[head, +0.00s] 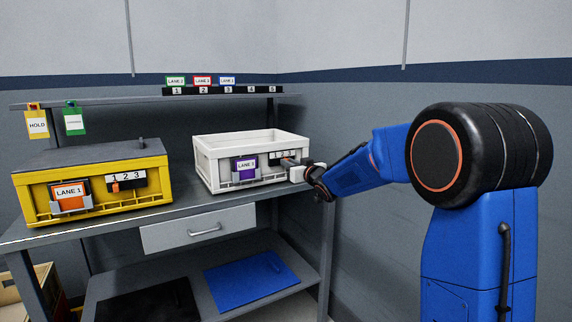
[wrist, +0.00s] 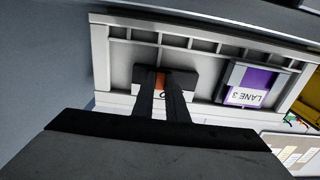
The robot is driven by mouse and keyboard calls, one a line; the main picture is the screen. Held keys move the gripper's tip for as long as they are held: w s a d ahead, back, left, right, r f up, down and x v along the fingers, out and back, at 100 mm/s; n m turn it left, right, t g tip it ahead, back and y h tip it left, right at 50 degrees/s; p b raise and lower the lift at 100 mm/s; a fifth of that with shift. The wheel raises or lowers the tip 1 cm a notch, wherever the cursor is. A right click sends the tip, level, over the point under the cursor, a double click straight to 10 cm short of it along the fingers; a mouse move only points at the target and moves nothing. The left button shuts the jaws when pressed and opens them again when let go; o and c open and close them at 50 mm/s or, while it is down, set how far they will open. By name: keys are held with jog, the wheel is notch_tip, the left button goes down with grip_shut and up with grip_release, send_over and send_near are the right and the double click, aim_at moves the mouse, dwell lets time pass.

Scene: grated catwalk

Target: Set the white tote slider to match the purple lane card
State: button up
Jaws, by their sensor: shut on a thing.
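The white tote (head: 210,158) stands on the bench's right part. A purple lane card reading LANE 3 (head: 246,165) sits in a holder on its front; it shows upside down in the wrist view (wrist: 255,84). Right of the card is a dark slider plate marked 1 2 3 (head: 277,157). My gripper (head: 290,162) is at the plate's right part. In the wrist view its fingers (wrist: 161,88) are closed around the orange slider knob (wrist: 159,79). The fingers hide much of the plate, and I cannot tell the exact mark at the knob.
A yellow tote (head: 90,165) with an orange LANE 1 card and its own slider stands on the left. A shelf (head: 110,99) above holds small lane cards on a numbered rack. HOLD (head: 37,124) and green tags hang from its edge. A drawer (head: 199,229) is below.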

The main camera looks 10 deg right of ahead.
jog(key=shift+w+d, duration=0.2)
jog(key=shift+d, duration=0.3)
jog(key=shift+w+d, duration=0.15)
jog(key=shift+d, duration=0.35)
dwell(0.8)
jog(key=o, duration=0.6)
jog(key=shift+s, duration=0.1)
jog(key=v, duration=0.7)
dwell(0.5)
jog(key=s+d+f+m+g+h, duration=0.2)
jog(key=s+d+f+h, duration=0.1)
jog(key=s, duration=0.8)
jog(key=s+d+f+m+g+h, duration=0.2)
jog(key=s+d+g+h, duration=0.15)
jog(key=s, duration=0.75)
jog(key=s+a+f+g, duration=0.1)
jog(key=s+f+g, duration=0.2)
jog(key=s+f, duration=0.4)
jog(key=s+a+f+g, duration=0.2)
jog(key=s+f+g, duration=0.2)
jog(key=s, duration=2.1)
notch_tip(320, 180, down, 3)
jog(key=shift+a+f+y, duration=0.15)
jog(key=shift+a+y, duration=0.1)
jog(key=shift+y, duration=0.2)
